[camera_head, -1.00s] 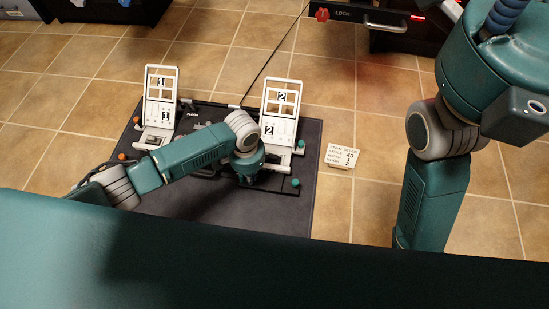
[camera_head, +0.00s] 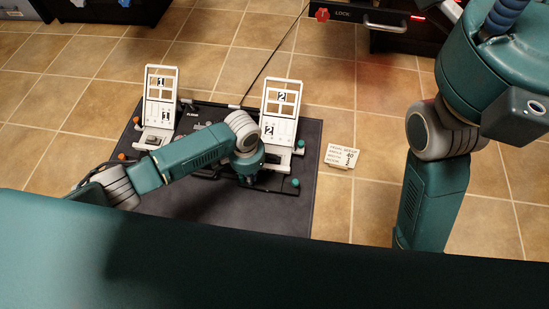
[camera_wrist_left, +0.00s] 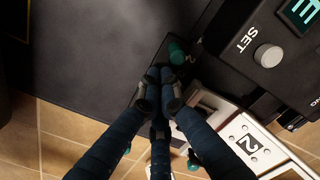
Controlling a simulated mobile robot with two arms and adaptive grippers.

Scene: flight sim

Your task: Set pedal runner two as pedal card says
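Pedal runner two (camera_head: 281,97) is a white frame marked 2 on the right of the black pedal base; its lower part also shows in the left wrist view (camera_wrist_left: 248,143). Teal knobs (camera_head: 295,183) sit along its right side. My left gripper (camera_wrist_left: 160,82) has its fingers drawn together, with nothing visible between them. Its tips are just beside a teal knob (camera_wrist_left: 178,52), and I cannot tell whether they touch it. In the head view my left arm hides part of the runner's lower end. The pedal card (camera_head: 341,157) stands right of the mat; I read 40, its other lines are blurred.
Pedal runner one (camera_head: 160,98), a matching white frame, stands on the left with orange knobs. A black box with a SET button (camera_wrist_left: 268,56) is close to my left fingers. A dark unit marked LOCK (camera_head: 345,14) is at the back.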

